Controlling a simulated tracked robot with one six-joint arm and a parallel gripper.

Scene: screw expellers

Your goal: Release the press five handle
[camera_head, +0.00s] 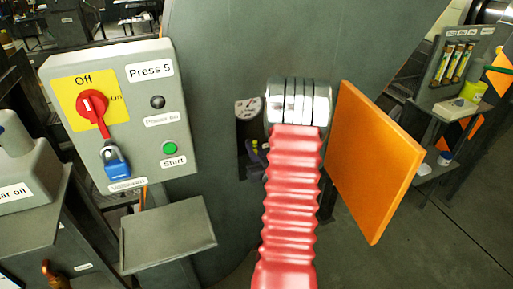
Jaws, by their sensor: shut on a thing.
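The Press 5 control box (122,115) stands at the left. It carries a red rotary switch handle (96,108) on a yellow plate, pointing down, with a blue padlock (114,166) under it. My red ribbed arm rises at the centre and ends in chrome rings before the grey press body (215,55). My gripper's jaws are hidden behind these rings. Just left of my arm a dark recess (246,163) holds a small yellow and purple part (255,150), partly covered; I cannot tell whether it is a handle. No contact shows.
An orange panel (375,160) stands close to the right of my arm. A grey shelf (168,229) juts out below the control box. A gauge (246,107) sits on the press. An oil container (25,165) is at far left. Floor is open at lower right.

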